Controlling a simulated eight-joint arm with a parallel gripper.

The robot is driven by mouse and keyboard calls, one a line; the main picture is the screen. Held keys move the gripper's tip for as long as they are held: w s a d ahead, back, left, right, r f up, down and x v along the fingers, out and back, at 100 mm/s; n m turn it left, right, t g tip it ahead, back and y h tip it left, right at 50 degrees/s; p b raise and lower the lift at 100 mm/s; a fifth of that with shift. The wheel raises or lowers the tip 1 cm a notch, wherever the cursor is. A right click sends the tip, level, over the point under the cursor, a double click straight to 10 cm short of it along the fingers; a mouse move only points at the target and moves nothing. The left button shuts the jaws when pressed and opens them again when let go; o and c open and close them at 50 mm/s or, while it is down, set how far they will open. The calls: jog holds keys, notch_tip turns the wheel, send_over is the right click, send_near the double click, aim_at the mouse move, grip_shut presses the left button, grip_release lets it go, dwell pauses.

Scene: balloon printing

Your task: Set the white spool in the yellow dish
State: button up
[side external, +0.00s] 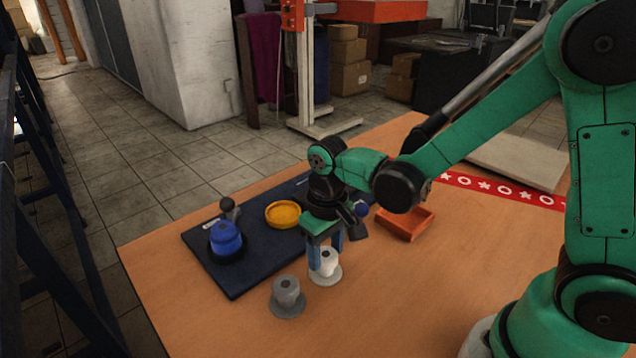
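The white spool (325,276) stands upright on the wooden table, just off the front edge of the dark blue mat. My gripper (326,255) points down over it, with blue fingers apart on either side of the spool's upper part. Whether the fingers press on the spool cannot be told from this view. The yellow dish (283,214) lies on the mat, behind and to the left of my gripper. It looks empty.
A grey spool (287,293) stands close to the left of the white one. A blue domed object (226,238) and a small grey knobbed object (229,208) are on the mat (240,282). An orange tray (404,224) is to the right. The table's front right is clear.

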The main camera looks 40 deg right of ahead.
jog(key=c, duration=0.4)
jog(key=shift+o, duration=0.2)
jog(key=shift+r, duration=0.7)
jog(key=shift+r, duration=3.05)
jog(key=w+d+r, duration=0.2)
jog(key=w+d, duration=0.1)
jog(key=w, duration=1.1)
jog(key=shift+w+f, duration=0.15)
jog(key=shift+f, duration=1.25)
jog(key=shift+w+f, duration=0.15)
jog(key=shift+f, duration=1.2)
